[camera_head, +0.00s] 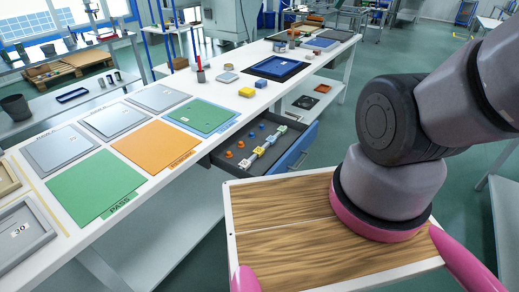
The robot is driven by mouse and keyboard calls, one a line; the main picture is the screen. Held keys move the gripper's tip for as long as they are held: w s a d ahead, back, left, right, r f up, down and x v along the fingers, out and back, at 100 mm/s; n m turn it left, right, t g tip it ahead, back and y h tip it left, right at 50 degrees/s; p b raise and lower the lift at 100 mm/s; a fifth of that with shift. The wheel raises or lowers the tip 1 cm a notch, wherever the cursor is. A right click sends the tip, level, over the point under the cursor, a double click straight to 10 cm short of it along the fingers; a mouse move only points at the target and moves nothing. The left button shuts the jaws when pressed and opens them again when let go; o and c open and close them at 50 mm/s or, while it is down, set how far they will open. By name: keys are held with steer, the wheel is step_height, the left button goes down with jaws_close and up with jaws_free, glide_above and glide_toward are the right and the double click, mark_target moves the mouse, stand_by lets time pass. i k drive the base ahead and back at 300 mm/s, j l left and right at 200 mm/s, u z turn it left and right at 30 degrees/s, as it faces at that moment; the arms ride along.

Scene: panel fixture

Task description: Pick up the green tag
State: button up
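No single thing is plainly the green tag. A small green piece (283,129) shows at the far end of a row of pale and yellow blocks (262,146) in the open drawer (228,157). On the bench, a flat green panel (95,187) has a "PASS" strip along its edge. A smaller green panel (200,115) with a small pale label lies farther back.
The white bench (150,185) runs diagonally from lower left to the back. An orange panel (157,147) and grey panels (60,150) lie on it, with a dark blue tray (277,68) farther back. The drawer juts from the bench's right side and also holds orange knobs (242,144).

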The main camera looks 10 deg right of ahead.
mark_target(282, 129)
steer(key=i+l+z, duration=0.3)
steer(key=z, duration=0.15)
steer(key=i+l+z, duration=0.35)
steer(key=z, duration=0.15)
steer(key=i+l+z, duration=0.15)
steer(key=i+z, duration=0.3)
steer(key=i+l+z, duration=0.15)
steer(key=i+z, duration=0.2)
steer(key=i, duration=0.4)
steer(key=i+u, duration=0.7)
steer(key=i+l+u, duration=0.1)
steer(key=i+u, duration=0.4)
steer(key=u, duration=0.3)
steer(key=i+u, duration=0.2)
steer(key=u, duration=0.2)
steer(key=i+u, duration=0.15)
steer(key=u, duration=0.3)
steer(key=i+l+u, duration=0.1)
steer(key=u, duration=0.3)
steer(key=k+j+u, duration=0.1)
steer(key=k+u, duration=0.2)
steer(key=k, duration=0.25)
